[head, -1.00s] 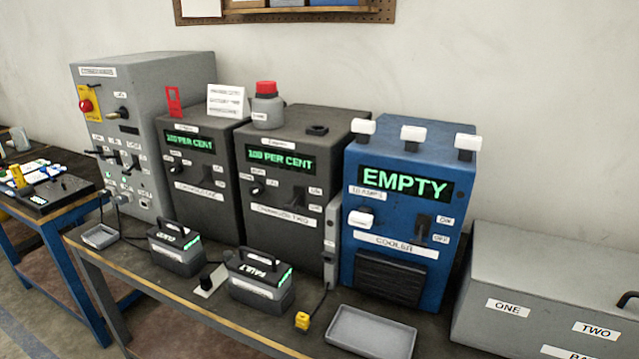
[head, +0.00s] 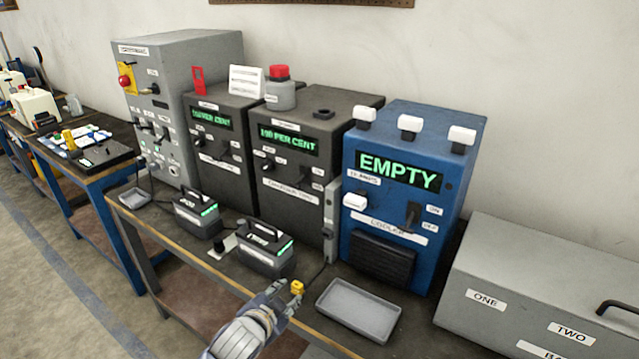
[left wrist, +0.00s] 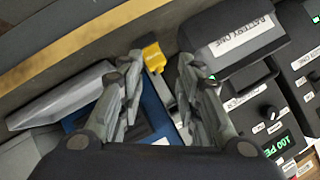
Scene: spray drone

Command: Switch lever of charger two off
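Charger two (head: 277,157) is a dark box in the head view, left of the blue cooler, with a green display reading 100 PER CENT. Its small dark lever (head: 305,177) is on the right of its front, beside two small white labels; its position is too dark to tell. My left gripper (head: 287,288) is low at the bench's front edge, close to a yellow plug (head: 297,287) and well below the lever. My right gripper is out of view.
Two batteries (head: 264,262) stand on the bench before the chargers. A grey tray (head: 358,312) lies right of my left gripper. The blue cooler (head: 400,200) stands right of charger two, with a narrow grey unit (head: 331,222) between. A bottle with red cap (head: 280,90) stands on top.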

